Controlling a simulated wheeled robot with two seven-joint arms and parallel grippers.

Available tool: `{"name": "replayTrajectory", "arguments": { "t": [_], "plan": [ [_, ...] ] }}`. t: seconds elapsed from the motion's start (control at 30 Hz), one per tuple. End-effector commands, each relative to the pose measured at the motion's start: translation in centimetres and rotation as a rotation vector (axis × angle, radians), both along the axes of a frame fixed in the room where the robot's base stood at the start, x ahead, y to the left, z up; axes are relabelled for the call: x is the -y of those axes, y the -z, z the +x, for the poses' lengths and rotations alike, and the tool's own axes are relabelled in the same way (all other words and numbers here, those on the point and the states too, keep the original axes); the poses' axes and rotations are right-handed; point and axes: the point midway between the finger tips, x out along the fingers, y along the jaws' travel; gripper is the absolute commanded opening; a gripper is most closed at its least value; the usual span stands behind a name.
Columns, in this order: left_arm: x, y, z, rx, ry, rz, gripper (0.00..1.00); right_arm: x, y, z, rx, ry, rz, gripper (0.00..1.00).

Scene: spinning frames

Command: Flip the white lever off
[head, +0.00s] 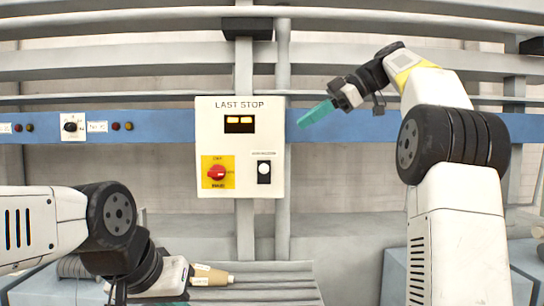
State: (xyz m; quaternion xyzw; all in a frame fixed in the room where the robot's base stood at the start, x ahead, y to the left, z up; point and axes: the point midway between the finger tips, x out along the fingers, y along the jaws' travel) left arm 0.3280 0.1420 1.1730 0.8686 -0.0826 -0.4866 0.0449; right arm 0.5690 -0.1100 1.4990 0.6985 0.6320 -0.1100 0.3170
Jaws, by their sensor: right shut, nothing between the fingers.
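A cream control panel (210,130) marked LAST STOP is mounted in the middle of the head view. At its lower right is a small black switch plate (264,180) with the white lever (264,169) on it. The lever's exact tilt is too small to tell. My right gripper (316,113), with teal fingers, is shut and empty, just right of the panel's upper edge, above and right of the lever. It appears apart from the lever. My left gripper (172,299) is low at the bottom edge, partly cut off, and its fingers do not show clearly.
A red rotary knob (217,173) on a yellow plate sits left of the lever. Two lit displays (239,124) are above. A blue rail (340,127) with small buttons and switches runs behind. A tan cylindrical object (212,276) is beside my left gripper.

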Motion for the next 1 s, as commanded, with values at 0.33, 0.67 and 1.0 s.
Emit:
{"name": "replayTrajectory", "arguments": {
  "t": [0.33,0.67,1.0],
  "plan": [
    [0.0,0.0,0.0,0.000,0.000,0.000,0.00,-5.0,3.3,0.9,-0.003,-0.005,0.000,0.00],
    [0.0,0.0,0.0,0.000,0.000,0.000,0.00,-8.3,7.7,2.3,-0.005,0.000,-0.001,0.00],
    [0.0,0.0,0.0,0.000,0.000,0.000,0.00,-8.5,9.1,2.9,-0.001,0.001,0.000,0.00]
  ]
}}
